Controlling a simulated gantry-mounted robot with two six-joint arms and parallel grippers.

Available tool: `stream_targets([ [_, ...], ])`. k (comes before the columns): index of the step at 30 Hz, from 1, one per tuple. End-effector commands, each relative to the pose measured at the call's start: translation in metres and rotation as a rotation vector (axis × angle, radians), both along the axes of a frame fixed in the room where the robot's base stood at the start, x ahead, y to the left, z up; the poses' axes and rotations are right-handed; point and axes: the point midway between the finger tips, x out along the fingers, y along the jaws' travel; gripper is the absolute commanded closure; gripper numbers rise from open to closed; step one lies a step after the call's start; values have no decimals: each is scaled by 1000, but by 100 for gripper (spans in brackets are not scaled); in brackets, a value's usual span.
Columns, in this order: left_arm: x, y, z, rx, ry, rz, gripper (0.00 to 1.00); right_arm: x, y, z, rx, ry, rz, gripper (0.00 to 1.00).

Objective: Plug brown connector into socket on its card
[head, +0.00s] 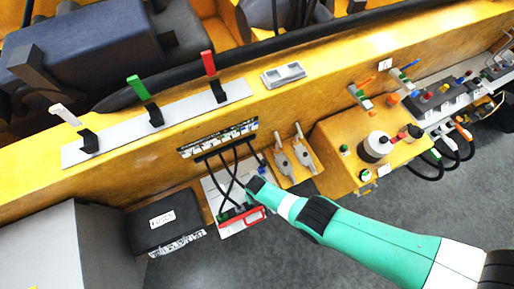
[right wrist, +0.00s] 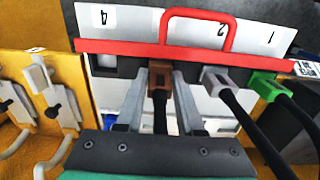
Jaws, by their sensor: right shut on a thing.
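The brown connector (right wrist: 160,78) is between the fingertips of my right gripper (right wrist: 160,88) in the right wrist view, with its dark cable running back between the fingers. Its front end is at the dark socket strip below the red edge of the card (right wrist: 120,47), under the red handle. I cannot tell how deep it sits. The gripper is shut on it. In the head view my right gripper (head: 254,188) reaches over the card (head: 256,216) and hides the brown connector. My left gripper is not in view.
A grey connector (right wrist: 216,78) and a green connector (right wrist: 264,86) are at the same strip, right of the brown one. Grey clamps (right wrist: 42,78) are on the yellow panel at left. A black case (head: 160,222) stands left of the card in the head view.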

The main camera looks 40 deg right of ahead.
Motion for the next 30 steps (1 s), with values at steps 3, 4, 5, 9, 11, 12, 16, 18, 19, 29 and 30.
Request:
stream_targets([
  [3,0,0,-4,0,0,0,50,0,0,-4,0,0,0,100],
  [4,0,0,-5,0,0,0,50,0,0,-5,0,0,0,100],
  [5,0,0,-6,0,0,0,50,0,0,-6,0,0,0,100],
  [9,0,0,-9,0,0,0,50,0,0,-9,0,0,0,100],
  [11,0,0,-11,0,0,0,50,0,0,-11,0,0,0,100],
  [12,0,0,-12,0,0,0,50,0,0,-12,0,0,0,100],
  [16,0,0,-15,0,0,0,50,0,0,-15,0,0,0,100],
  [18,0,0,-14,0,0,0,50,0,0,-14,0,-1,0,56],
  [19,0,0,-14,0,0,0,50,0,0,-14,0,0,0,51],
  [29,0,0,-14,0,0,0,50,0,0,-14,0,0,0,28],
  [30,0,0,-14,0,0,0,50,0,0,-14,0,0,0,28],
])
